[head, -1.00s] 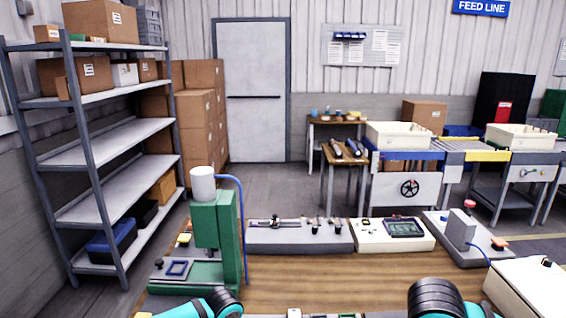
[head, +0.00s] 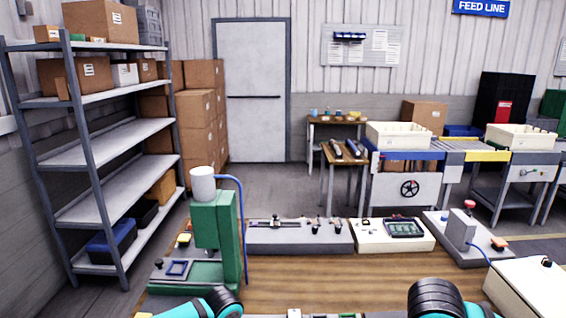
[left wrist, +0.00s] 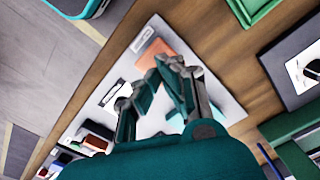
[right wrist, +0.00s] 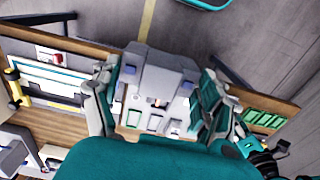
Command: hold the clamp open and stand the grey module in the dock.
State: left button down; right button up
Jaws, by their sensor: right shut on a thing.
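In the right wrist view my right gripper (right wrist: 158,88) is shut on the grey module (right wrist: 157,72), a blocky grey body between its fingers. Below it is a pale surface with several rectangular outlines; I cannot tell if the module touches it. In the left wrist view my left gripper (left wrist: 149,77) has its fingers apart with a gap between the tips, above a white board (left wrist: 226,104) with an orange pad (left wrist: 155,53). I cannot make out the clamp or the dock clearly; the fingers cover part of the board.
A green press (head: 214,235) with a white cap stands at the left of the wooden bench (head: 330,285). A grey fixture strip (head: 300,236), a cream box with a screen (head: 393,235) and a grey unit with a red knob (head: 462,232) line the back edge.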

pick_arm(q)
jog(key=shift+f, duration=0.2)
pick_arm(e)
jog(key=shift+f, duration=0.1)
pick_arm(q)
jog(key=shift+f+b, duration=0.75)
jog(key=shift+f, duration=0.65)
pick_arm(e)
jog(key=shift+f, duration=0.6)
jog(key=shift+w+a+f+m, duration=0.1)
jog(key=shift+w+a+m, duration=0.05)
jog(key=shift+w+m, duration=0.2)
jog(key=shift+w+a+f+m, duration=1.1)
jog(key=shift+w+f+m, duration=1.45)
jog(key=shift+w+m, duration=0.45)
jog(key=shift+w+a+f+m, duration=1.1)
jog(key=shift+w+f+m, duration=1.6)
jog(key=shift+w, duration=0.55)
jog(key=shift+w+a+f+m, duration=1.1)
jog(key=shift+w+f+m, duration=1.35)
jog(key=shift+w+m, duration=0.6)
